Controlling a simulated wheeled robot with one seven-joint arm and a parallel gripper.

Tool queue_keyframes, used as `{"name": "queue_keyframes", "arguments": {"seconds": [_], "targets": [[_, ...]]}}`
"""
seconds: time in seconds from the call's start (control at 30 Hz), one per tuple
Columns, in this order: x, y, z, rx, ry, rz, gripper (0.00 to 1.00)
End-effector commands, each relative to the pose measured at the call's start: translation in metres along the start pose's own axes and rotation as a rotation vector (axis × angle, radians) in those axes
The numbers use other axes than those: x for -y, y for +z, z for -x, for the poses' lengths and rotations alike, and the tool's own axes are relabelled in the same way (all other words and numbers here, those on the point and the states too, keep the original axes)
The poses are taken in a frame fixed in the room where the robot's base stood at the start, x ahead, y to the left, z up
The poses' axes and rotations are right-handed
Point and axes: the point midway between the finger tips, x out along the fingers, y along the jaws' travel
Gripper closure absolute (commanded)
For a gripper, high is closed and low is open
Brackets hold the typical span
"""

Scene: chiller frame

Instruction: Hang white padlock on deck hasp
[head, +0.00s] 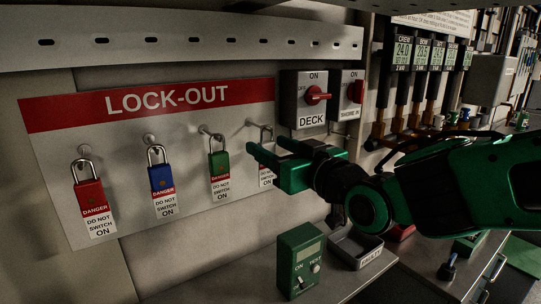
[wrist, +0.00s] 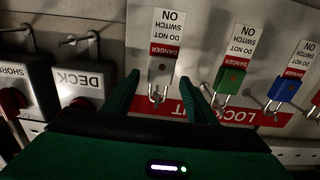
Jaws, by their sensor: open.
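The white padlock (head: 266,176) hangs by its shackle on the rightmost peg of the lock-out board, partly hidden by my gripper in the head view. In the upside-down wrist view the white padlock (wrist: 162,68) shows its pale body, red DANGER band and white label. My gripper (head: 265,146) is open in front of it. In the wrist view the fingertips (wrist: 159,80) appear on either side of the padlock, with gaps; depth is unclear. The DECK switch box (head: 304,98) has a red knob. A metal bar (wrist: 80,39), likely its hasp, shows beside the box in the wrist view.
Green (head: 219,162), blue (head: 161,178) and red (head: 90,198) padlocks hang on the board's other pegs. A second switch box (head: 345,95) is right of DECK. A green tester (head: 300,258) and a grey tray (head: 355,250) stand on the shelf below.

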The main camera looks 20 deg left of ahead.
Motion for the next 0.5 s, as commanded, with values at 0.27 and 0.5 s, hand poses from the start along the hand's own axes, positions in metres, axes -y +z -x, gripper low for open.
{"name": "queue_keyframes", "arguments": {"seconds": [0.27,0.5], "targets": [[-0.001,0.001,-0.019,0.001,0.001,0.000,0.48],[-0.001,0.001,-0.052,0.001,0.000,0.000,0.48]]}}
